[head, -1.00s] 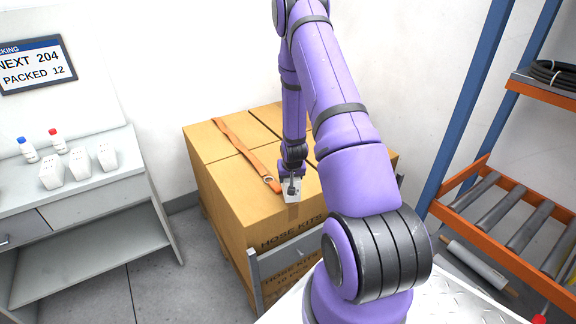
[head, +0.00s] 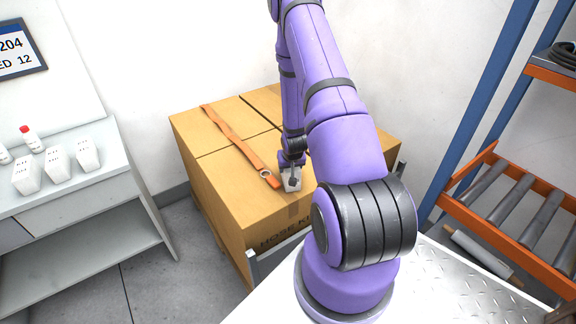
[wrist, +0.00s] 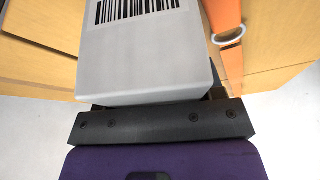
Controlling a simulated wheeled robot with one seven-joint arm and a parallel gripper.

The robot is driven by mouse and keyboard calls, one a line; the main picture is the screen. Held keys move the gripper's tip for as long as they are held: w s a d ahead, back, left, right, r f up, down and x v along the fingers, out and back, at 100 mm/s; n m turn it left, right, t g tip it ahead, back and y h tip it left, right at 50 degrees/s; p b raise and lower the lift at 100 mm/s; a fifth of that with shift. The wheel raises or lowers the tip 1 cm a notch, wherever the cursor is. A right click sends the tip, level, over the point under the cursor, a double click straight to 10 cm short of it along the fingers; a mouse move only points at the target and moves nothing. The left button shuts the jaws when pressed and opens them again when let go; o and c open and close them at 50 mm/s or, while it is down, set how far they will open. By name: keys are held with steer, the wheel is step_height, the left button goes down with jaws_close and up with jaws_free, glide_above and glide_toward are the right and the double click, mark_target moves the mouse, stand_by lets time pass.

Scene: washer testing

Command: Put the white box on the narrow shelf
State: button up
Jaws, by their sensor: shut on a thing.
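The white box (wrist: 148,45) with a black barcode fills the top middle of the wrist view, against the dark jaw bar. In the head view, my gripper (head: 291,174) is shut on a small pale box (head: 291,184), over the carton stack near the orange strap; any gap below it cannot be judged. The orange rack at right has a roller shelf (head: 473,208) and an upper shelf (head: 545,74). The white bench at left has a top and a lower shelf (head: 90,250). I cannot tell which is the narrow shelf.
The carton stack (head: 215,165) stands in the middle, with an orange strap (head: 232,140) on top. White containers (head: 56,166) and a red-capped bottle (head: 31,140) stand on the bench. A black coil (head: 565,52) lies on the rack. Grey floor (head: 185,260) is clear between bench and cartons.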

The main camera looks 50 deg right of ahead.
steer(key=shift+f, duration=0.1)
steer(key=o, duration=0.9)
steer(key=shift+o, duration=1.2)
